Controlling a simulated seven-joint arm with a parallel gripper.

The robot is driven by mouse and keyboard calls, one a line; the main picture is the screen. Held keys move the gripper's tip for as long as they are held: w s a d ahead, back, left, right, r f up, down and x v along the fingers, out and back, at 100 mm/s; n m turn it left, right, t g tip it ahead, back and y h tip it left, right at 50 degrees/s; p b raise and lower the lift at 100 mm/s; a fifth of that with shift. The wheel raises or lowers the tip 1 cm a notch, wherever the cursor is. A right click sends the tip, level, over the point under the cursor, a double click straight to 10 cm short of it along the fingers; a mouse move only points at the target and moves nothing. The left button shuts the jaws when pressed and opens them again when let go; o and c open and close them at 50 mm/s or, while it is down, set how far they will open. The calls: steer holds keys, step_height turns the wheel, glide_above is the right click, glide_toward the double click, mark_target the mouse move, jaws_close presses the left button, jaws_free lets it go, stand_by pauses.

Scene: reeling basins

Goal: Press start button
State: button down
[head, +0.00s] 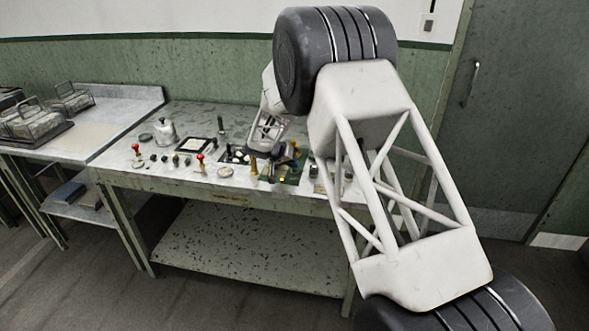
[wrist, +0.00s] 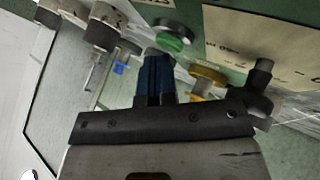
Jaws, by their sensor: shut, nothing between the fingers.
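My gripper (wrist: 157,60) is shut and empty, its blue fingers held together in the wrist view. The fingertips are close to a round green button (wrist: 173,40) set in a metal ring, just up and right of them. I cannot tell whether they touch it. No label marks it clearly as the start button. A yellow round control (wrist: 207,75) and a black knob (wrist: 252,92) lie to the right of the fingers. In the head view my arm covers part of the control area, and the green button cannot be made out.
The green bench (head: 130,178) carries several small items, including red-topped pieces (head: 200,159) and a metal pot (head: 164,131). A side counter (head: 125,103) with wire-handled baskets (head: 68,99) stands at left. Dark cylindrical fittings (wrist: 104,27) show upper left in the wrist view.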

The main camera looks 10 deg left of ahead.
steer(key=shift+r, duration=0.9)
steer(key=shift+r, duration=0.15)
steer(key=shift+r, duration=2.4)
